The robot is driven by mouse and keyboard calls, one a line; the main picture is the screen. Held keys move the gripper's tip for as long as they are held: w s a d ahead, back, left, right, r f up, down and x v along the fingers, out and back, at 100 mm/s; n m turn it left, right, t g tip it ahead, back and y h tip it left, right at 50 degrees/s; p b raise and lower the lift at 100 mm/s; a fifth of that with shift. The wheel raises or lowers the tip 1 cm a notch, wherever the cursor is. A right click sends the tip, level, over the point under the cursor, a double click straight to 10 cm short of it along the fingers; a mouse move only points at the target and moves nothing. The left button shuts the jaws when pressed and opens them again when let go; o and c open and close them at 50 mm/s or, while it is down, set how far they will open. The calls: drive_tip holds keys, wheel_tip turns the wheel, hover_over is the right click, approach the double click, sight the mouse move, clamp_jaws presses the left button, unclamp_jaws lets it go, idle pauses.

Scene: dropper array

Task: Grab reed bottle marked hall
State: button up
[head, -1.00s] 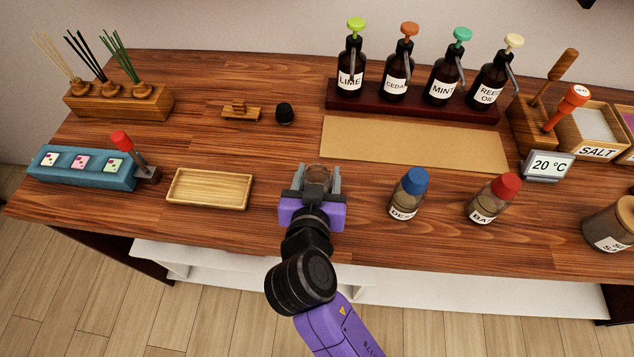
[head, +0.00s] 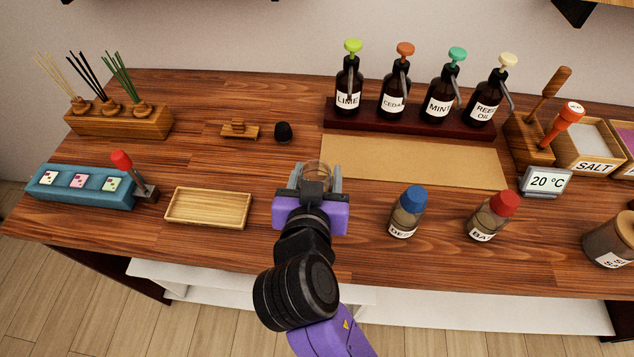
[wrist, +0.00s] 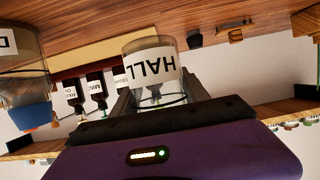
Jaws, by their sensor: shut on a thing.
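The clear glass reed bottle marked HALL (wrist: 152,66) is between my fingers in the wrist view, its label upside down there. In the head view only the upper glass of this bottle (head: 318,168) shows, with the rest hidden by my gripper. My gripper (head: 317,181) is shut on the bottle, with one finger on each side. It is over the front middle of the wooden counter. I cannot tell whether the bottle's base touches the counter.
A blue-capped bottle (head: 408,212) and a red-capped bottle (head: 492,216) stand to the right. A wooden tray (head: 208,222) lies to the left. A tan mat (head: 412,163) lies behind, before a rack of pump bottles (head: 393,97). Reed holders (head: 118,121) stand at the far left.

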drive_tip(key=shift+r, duration=6.65)
